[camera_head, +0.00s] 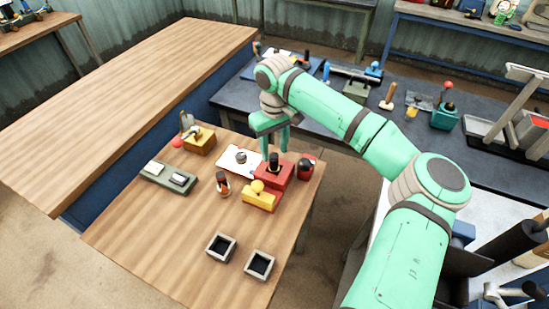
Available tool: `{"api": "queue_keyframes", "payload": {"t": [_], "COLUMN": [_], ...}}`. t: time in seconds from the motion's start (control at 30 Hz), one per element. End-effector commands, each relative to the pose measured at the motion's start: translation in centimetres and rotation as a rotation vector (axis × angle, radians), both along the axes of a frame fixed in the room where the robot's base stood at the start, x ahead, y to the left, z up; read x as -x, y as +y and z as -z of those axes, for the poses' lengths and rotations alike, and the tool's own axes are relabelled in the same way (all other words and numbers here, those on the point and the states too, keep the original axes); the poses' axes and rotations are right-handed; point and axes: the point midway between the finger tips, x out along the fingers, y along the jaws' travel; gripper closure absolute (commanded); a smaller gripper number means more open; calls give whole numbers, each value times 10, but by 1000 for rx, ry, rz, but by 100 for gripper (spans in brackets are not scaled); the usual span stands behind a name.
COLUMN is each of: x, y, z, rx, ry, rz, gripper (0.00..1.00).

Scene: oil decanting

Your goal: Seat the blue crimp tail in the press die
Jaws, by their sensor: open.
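My gripper (275,146) is open, pointing down over the far right part of the small wooden table, just above and behind a red block (277,177) with a dark upright post (274,160). Nothing shows between its fingers. A yellow block (259,201) with a rounded yellow top stands against the near side of the red block. I cannot make out a blue crimp tail on this table; it may be hidden or too small. I cannot tell which of these parts is the press die.
Around the red block stand a white plate (232,153), a dark-and-red round item (306,169) and a small red-black figure-like item (223,185). A grey-green tray (152,178), a tan block (201,146) and two square cups (221,247) share the table. Its left front is clear.

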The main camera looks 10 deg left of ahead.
Motion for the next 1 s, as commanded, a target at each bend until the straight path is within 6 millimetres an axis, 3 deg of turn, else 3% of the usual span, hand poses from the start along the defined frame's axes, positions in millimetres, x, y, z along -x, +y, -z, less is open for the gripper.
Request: {"api": "queue_keyframes", "payload": {"t": [0.2,0.4,1.0], "x": [0,0,0], "y": [0,0,0], "z": [-40,-59,-63], "rx": [-1,0,0], "ry": [0,0,0], "rz": [0,-1,0], "gripper": [58,58,58]}}
